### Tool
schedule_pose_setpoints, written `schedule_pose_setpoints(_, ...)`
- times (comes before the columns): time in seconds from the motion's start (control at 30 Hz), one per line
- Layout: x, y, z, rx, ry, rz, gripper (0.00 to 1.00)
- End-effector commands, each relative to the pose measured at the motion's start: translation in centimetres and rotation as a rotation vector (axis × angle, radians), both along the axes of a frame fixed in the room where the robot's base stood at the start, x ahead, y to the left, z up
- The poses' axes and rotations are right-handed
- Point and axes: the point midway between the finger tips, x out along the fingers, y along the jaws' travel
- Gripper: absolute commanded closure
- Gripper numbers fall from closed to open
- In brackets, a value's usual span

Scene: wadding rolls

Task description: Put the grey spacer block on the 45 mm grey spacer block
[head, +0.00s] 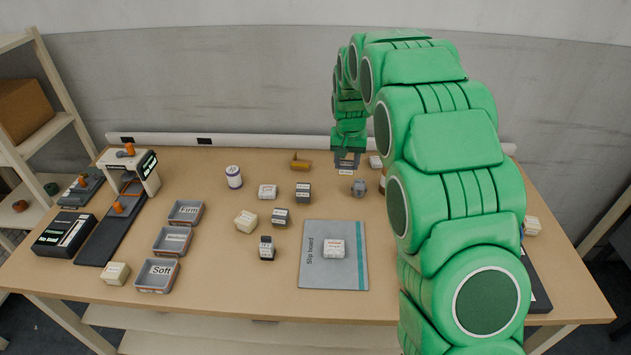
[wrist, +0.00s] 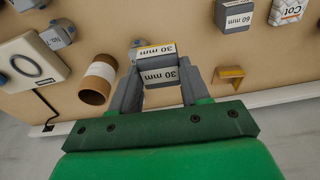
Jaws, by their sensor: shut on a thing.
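My gripper (head: 347,160) is at the back of the table, right of centre, and is shut on a small grey spacer block. In the wrist view the held block (wrist: 158,76) sits between the two fingers, with white labels reading 30 mm. A grey block labelled 60 mm (wrist: 237,17) lies off to the right in the wrist view. In the head view, grey blocks with white labels stand mid-table: one at the back (head: 303,192), one in the middle (head: 281,216) and one nearer (head: 267,248). Their labels are too small to read, so I cannot tell which is the 45 mm one.
A yellow bracket (head: 300,161) lies left of my gripper. A grey piece (head: 358,187) stands in front of it. A slip board (head: 312,275) carries a pale pack (head: 334,248). Labelled trays (head: 157,287) stand left. A cardboard tube (wrist: 97,83) shows in the wrist view. My arm hides the table's right side.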

Motion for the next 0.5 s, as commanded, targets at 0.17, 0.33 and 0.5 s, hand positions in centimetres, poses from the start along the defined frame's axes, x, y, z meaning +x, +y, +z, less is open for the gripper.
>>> schedule_pose_setpoints(0.17, -2.8, 3.0, 1.2, 0.002, -0.002, 0.016, 0.85)
schedule_pose_setpoints(0.33, -6.4, 6.1, 2.1, 0.001, -0.002, 0.032, 0.85)
schedule_pose_setpoints(0.5, -10.2, 8.7, 2.9, 0.002, 0.001, 0.042, 0.85)
